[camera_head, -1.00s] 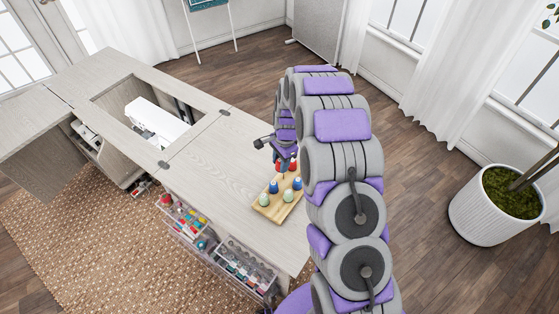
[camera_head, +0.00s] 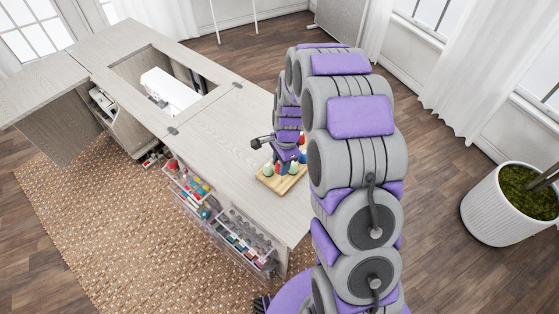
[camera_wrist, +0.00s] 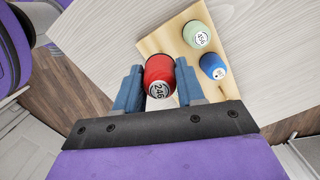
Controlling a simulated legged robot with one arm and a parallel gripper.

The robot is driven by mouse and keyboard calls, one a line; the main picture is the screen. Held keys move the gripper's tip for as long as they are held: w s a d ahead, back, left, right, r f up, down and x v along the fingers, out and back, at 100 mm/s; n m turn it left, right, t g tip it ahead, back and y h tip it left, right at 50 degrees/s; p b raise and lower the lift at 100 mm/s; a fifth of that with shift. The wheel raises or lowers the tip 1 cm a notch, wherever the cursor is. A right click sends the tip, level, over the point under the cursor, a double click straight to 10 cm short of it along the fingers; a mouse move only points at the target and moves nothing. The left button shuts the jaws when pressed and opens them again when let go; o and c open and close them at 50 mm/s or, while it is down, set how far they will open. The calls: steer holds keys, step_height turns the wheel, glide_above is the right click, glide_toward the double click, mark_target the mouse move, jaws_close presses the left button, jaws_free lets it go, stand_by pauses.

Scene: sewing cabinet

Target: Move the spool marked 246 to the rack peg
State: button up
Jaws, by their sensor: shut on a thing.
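The red spool marked 246 (camera_wrist: 160,72) is between the two blue fingers of my gripper (camera_wrist: 160,85) in the wrist view, and the fingers are shut on it. Its label faces the camera. The light wooden rack (camera_wrist: 152,45) lies behind it. I cannot tell whether the spool touches the rack. A pale green spool (camera_wrist: 197,35) and a blue spool (camera_wrist: 213,67) stand on the rack, apart from my fingers. In the head view my arm hides part of the rack (camera_head: 282,187). No empty peg shows clearly.
The rack stands near the right end of the pale cabinet top (camera_head: 215,145). A white sewing machine (camera_head: 170,90) sits in the recess at left. Open storage bins (camera_head: 245,238) hang along the cabinet front. A large planter (camera_head: 510,205) stands on the floor at right.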

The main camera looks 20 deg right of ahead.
steer(key=shift+d+f+b, duration=0.2)
steer(key=shift+f+b, duration=0.1)
steer(key=shift+f, duration=0.55)
steer(key=shift+w+d, duration=0.1)
steer(key=shift+d, duration=0.1)
steer(key=shift+a+r+p, duration=0.1)
steer(key=shift+p, duration=0.25)
steer(key=shift+a, duration=0.35)
steer(key=shift+d+p, duration=0.4)
steer(key=shift+p, duration=0.1)
steer(key=shift+f, duration=0.9)
steer(key=shift+a+p, duration=0.15)
steer(key=shift+p, duration=0.35)
steer(key=shift+f, duration=1.5)
